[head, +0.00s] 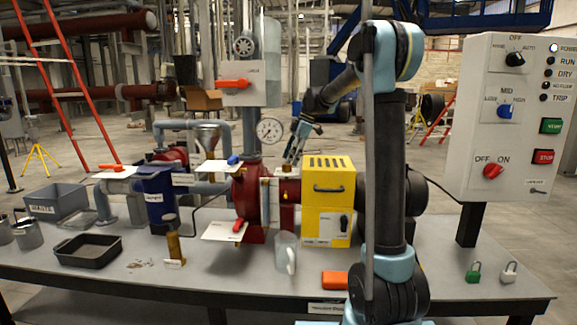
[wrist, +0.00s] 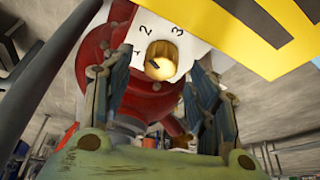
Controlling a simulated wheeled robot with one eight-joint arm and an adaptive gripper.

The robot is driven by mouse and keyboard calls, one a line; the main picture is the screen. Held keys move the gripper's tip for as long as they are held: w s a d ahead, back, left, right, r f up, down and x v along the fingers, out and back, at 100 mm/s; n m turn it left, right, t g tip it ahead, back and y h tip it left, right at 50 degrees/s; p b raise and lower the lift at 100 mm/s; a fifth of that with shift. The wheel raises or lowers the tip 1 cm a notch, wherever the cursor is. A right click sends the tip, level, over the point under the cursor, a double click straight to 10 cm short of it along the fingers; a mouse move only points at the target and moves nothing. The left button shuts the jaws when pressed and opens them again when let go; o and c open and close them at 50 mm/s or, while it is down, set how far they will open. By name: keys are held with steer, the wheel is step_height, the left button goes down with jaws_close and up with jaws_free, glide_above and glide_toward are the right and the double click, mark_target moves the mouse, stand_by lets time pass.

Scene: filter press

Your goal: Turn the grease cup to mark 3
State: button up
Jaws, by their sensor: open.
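The grease cup is a round brass knob (wrist: 161,62) on a white dial plate (wrist: 195,47) marked 1, 2 and 3 in the wrist view. A short dark line on the knob lies towards its left side, the side of mark 1. Mark 3 is at the upper right of the knob. My gripper (wrist: 160,88) is open, with one finger on each side of the knob in the picture and nothing between them. I cannot tell whether either finger touches it.
The yellow box (head: 328,180) stands close on the right of my gripper, and its striped edge (wrist: 250,38) fills the wrist view's upper right. A pressure gauge (head: 270,131) is just left. A clear jug (head: 286,252) and black tray (head: 89,250) stand on the bench.

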mark_target(287, 164)
steer(key=shift+x, duration=1.6)
steer(key=c, duration=1.1)
steer(key=shift+o, duration=0.2)
steer(key=shift+m, duration=0.4)
steer(key=m+t, duration=0.2)
steer(key=m, duration=0.2)
steer(key=shift+s+m, duration=0.15)
steer(key=shift+m, duration=0.15)
steer(key=m+t, duration=0.1)
steer(key=m, duration=0.1)
steer(key=m+t, duration=0.1)
steer(key=m, duration=0.2)
steer(key=shift+r+h, duration=0.1)
steer(key=shift+h, duration=0.3)
